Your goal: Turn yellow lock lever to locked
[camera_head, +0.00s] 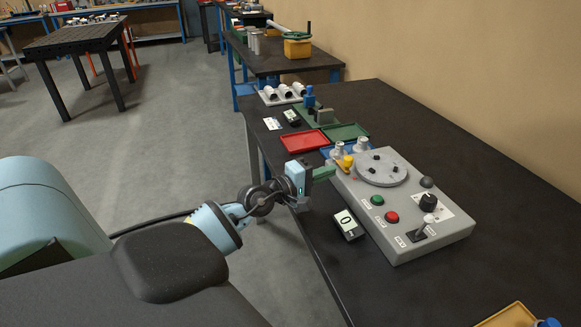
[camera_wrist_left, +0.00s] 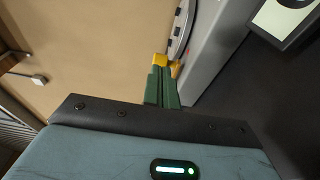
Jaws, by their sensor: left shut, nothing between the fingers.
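The yellow lock lever (camera_head: 346,163) sits at the far left corner of the grey control box (camera_head: 405,246), beside the round turntable plate. In the left wrist view the yellow lever (camera_wrist_left: 160,60) shows just past the fingertips, partly hidden by them. My left gripper (camera_head: 331,171) reaches in from the left with its green fingers close to the lever. In the left wrist view the green fingers (camera_wrist_left: 161,85) lie together, shut and empty. I cannot tell whether they touch the lever. My right gripper is out of view.
The box carries a green button (camera_head: 377,200), a red button (camera_head: 391,217), a black knob (camera_head: 428,202) and a toggle lever (camera_head: 428,220). A small display (camera_head: 348,224) stands by its left side. Red (camera_head: 304,140) and green trays lie behind.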

